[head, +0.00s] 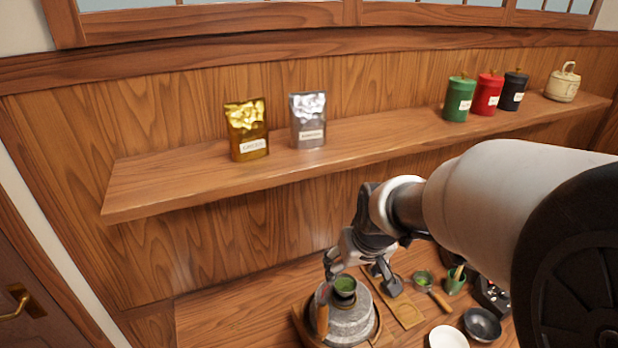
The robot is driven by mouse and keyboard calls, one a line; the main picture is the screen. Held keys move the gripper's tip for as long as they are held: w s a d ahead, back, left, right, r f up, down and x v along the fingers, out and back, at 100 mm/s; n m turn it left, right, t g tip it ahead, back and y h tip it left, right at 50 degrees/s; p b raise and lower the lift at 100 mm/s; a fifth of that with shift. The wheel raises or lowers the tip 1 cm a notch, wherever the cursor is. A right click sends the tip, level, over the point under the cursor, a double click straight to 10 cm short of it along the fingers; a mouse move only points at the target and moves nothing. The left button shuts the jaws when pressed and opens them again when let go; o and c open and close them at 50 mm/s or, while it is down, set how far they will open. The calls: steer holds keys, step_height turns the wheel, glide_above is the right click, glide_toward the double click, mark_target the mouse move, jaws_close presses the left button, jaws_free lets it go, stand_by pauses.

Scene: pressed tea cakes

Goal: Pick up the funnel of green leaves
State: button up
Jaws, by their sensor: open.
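The funnel of green leaves (344,291) is a small dark cup with green filling. It sits upright on top of the round grey stone mill (345,322), low in the head view. My gripper (338,270) is open, just above and behind the funnel in the picture. I cannot tell whether a finger touches the funnel. The fingertips are small and partly merge with the things behind them.
A wooden board (408,315), a strainer with green content (423,279), a green cup (455,283), a dark bowl (482,325) and a white dish (448,338) crowd the counter at right. The shelf (190,180) holds pouches and canisters. The counter's left is clear.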

mark_target(346, 282)
steer(key=b+x, duration=0.1)
steer(key=x, duration=0.7)
steer(key=shift+s+f, duration=0.1)
steer(key=shift+f, duration=0.2)
steer(key=x, duration=0.1)
steer(key=b+x, duration=0.1)
steer(key=x, duration=0.3)
steer(key=shift+w+d+b, duration=0.25)
steer(key=shift+b, duration=0.15)
steer(key=shift+c, duration=0.4)
steer(key=c, duration=1.1)
steer(key=shift+r, duration=0.1)
